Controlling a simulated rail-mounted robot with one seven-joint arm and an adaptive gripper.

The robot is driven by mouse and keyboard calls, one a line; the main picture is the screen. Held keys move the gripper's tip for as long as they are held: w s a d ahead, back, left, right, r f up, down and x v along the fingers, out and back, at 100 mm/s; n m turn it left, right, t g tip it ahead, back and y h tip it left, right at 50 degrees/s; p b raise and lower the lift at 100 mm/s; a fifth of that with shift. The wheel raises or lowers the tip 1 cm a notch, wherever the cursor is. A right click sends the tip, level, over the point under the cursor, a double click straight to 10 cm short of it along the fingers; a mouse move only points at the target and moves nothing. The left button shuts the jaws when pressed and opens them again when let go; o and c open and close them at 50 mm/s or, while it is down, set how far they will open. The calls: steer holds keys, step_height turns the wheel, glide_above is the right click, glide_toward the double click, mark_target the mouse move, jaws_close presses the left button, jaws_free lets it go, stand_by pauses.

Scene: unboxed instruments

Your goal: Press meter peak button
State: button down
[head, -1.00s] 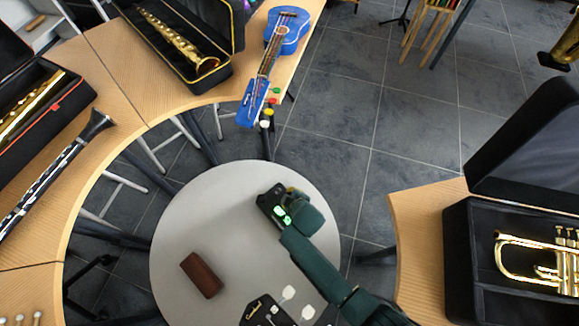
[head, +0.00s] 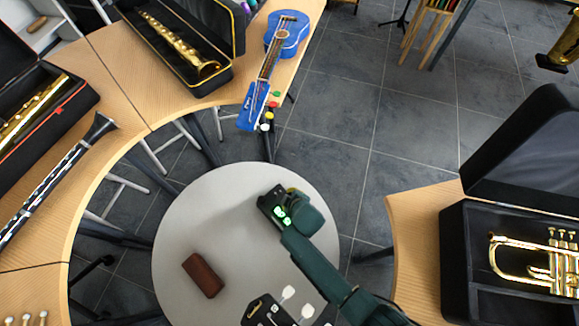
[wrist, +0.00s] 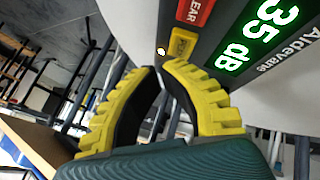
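The dark sound meter (head: 268,203) stands on the round grey table, partly hidden behind my gripper (head: 290,194). In the wrist view its face (wrist: 225,62) is close and tilted, with a green display (wrist: 262,38) reading 35 dB.
A curved wooden table (head: 100,75) bears instruments and a blue ukulele (head: 287,36). A trumpet case (head: 460,265) is at right.

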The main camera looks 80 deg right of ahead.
step_height(320, 180, up, 6)
steer(key=p, duration=0.5)
steer(key=shift+f, duration=0.2)
